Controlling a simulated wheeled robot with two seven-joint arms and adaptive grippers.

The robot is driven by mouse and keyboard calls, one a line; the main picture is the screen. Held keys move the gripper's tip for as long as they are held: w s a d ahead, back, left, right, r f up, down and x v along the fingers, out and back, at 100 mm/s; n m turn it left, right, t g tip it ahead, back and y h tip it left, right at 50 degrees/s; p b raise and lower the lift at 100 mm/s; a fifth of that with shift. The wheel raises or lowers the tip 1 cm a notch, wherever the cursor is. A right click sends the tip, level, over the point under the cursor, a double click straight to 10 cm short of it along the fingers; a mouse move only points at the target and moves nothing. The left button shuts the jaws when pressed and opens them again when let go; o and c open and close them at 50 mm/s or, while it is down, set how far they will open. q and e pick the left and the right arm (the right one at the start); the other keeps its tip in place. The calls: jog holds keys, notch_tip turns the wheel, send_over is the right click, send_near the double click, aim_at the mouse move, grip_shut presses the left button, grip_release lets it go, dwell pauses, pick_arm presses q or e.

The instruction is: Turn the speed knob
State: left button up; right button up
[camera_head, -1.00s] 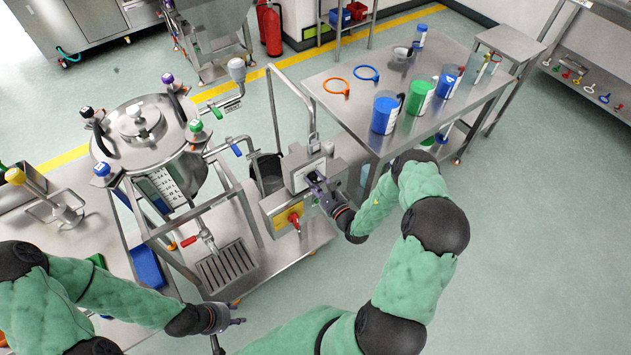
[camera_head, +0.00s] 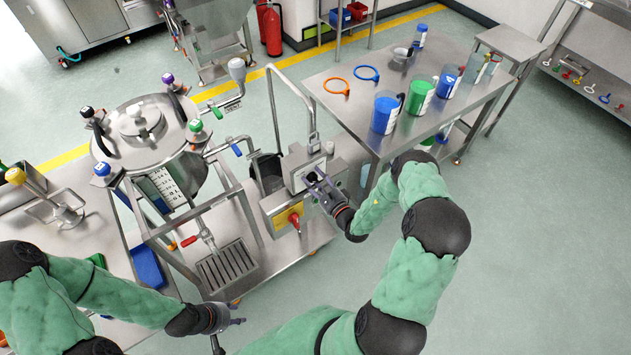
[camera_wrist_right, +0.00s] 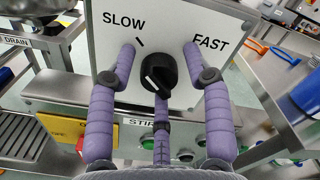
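The black speed knob (camera_wrist_right: 158,72) sits on a pale panel (camera_wrist_right: 180,25) between the printed words SLOW and FAST. The left and right fingertips stand apart from the knob's sides. The lower finger reaches the knob's lower edge; contact is unclear. In the head view my right gripper (camera_head: 320,182) is at the control box (camera_head: 305,165), hiding the knob. My left gripper (camera_head: 238,325) is open and empty, low beside the cart.
Below the panel are a yellow plate with a red switch (camera_head: 295,220) and green buttons (camera_wrist_right: 187,156). The steel mixing vessel (camera_head: 150,150) stands to the left. A table (camera_head: 375,100) with blue and green beakers stands behind right. The floor at right is clear.

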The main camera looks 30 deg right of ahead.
jog(key=shift+f, duration=0.1)
jog(key=shift+s, duration=0.1)
jog(key=shift+s, duration=0.25)
jog(key=s, duration=1.1)
jog(key=shift+s+d, duration=0.2)
jog(key=shift+d, duration=0.2)
jog(key=shift+a, duration=0.1)
